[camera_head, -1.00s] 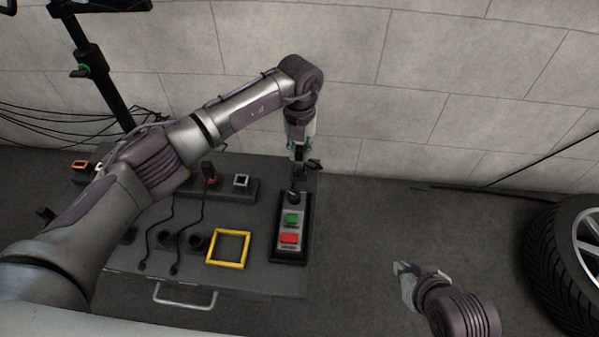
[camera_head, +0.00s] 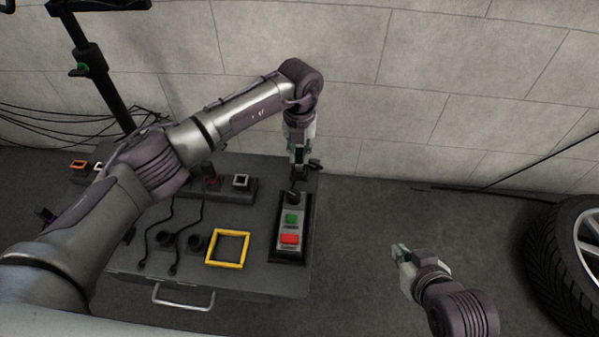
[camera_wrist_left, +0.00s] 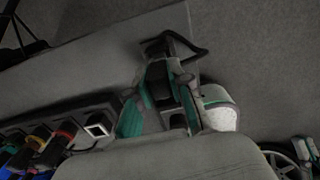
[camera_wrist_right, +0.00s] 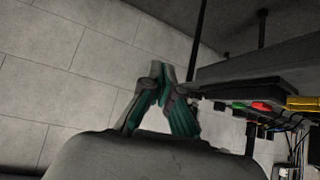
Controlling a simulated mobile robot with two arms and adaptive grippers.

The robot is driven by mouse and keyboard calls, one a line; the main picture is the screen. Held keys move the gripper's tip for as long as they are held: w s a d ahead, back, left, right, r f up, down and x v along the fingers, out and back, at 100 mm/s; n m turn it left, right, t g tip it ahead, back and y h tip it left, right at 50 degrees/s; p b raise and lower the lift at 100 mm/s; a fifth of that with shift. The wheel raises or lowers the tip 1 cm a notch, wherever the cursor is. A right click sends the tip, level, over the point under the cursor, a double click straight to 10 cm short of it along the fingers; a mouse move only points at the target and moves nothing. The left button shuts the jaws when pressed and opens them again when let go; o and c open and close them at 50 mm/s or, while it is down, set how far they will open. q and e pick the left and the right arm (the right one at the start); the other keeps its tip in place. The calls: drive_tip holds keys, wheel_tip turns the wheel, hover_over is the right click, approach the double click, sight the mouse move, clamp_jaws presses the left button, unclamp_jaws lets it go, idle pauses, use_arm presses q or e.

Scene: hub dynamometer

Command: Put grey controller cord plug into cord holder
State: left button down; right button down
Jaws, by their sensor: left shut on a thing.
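The grey controller (camera_head: 278,223), with a green and a red button, lies on the cabinet top near its right edge. My left gripper (camera_head: 297,170) is above its far end, pointing down. In the left wrist view my left gripper (camera_wrist_left: 160,92) is shut on a dark plug (camera_wrist_left: 157,75), and a black cord (camera_wrist_left: 196,52) loops beside it. The black cord holder (camera_head: 222,190) stands to the left, partly hidden by my left arm. Its grey-framed opening (camera_head: 241,180) shows empty, also in the left wrist view (camera_wrist_left: 97,125). My right gripper (camera_head: 402,250) is shut and empty, off the cabinet's right side.
A yellow square frame (camera_head: 228,248) and loose black cords (camera_head: 173,240) lie on the cabinet top (camera_head: 262,270). A stand (camera_head: 95,75) and cables are at the back left. A tyre (camera_head: 560,255) stands at the far right. The wall is close behind.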

use_arm(q)
drive_tip(key=shift+f, duration=0.2)
use_arm(e)
drive_tip(key=shift+w+a+r, duration=0.15)
drive_tip(key=shift+w+r, duration=0.05)
drive_tip(key=shift+w, duration=0.15)
use_arm(q)
drive_tip(key=shift+f, duration=0.1)
use_arm(e)
drive_tip(key=shift+w+r+t, duration=0.15)
drive_tip(key=shift+t, duration=0.25)
use_arm(q)
drive_tip(key=shift+f, duration=0.1)
drive_tip(key=c, duration=1)
unclamp_jaws()
use_arm(e)
drive_tip(key=shift+w+a+r, duration=0.25)
drive_tip(key=shift+w+r, duration=0.05)
use_arm(q)
wheel_tip(320, 180, up, 12)
